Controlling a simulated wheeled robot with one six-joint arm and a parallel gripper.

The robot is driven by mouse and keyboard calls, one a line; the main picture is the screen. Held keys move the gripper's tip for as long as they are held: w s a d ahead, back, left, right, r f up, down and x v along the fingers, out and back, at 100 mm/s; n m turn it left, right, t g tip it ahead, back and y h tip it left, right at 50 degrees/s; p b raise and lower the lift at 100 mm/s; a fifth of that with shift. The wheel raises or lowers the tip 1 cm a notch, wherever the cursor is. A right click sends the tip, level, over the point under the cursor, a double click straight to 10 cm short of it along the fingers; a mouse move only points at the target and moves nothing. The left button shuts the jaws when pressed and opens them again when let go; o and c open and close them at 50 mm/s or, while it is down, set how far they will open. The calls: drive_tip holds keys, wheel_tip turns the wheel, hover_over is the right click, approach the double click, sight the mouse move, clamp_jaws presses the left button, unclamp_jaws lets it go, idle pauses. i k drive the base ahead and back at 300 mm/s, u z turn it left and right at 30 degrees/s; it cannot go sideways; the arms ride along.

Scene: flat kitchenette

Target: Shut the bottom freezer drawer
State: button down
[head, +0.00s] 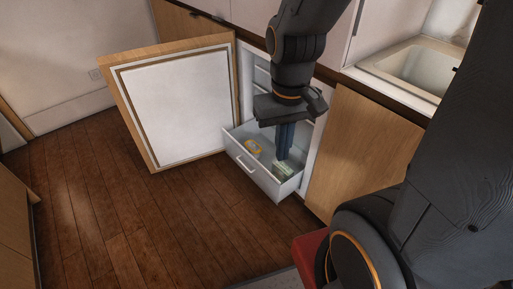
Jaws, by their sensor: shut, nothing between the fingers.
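The bottom freezer drawer (250,174) is pulled out of the freezer, low above the floor. It is white, with a handle on its front. A yellow item (254,147) and a greenish box (283,169) lie in it. My gripper (284,157) points down over the drawer, with its dark fingers shut and empty. The fingertips overlap the drawer's inside in the picture; I cannot tell whether they touch anything. My arm and gripper hide part of the freezer's inside and the drawer's back.
The freezer door (178,105) stands wide open to the left. A wooden cabinet front (365,150) is right of the freezer, below a counter with a sink (408,68). The wooden floor (150,225) in front of the drawer is clear.

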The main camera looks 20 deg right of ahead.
sight(265, 137)
drive_tip(key=z, duration=0.05)
drive_tip(key=i, duration=0.95)
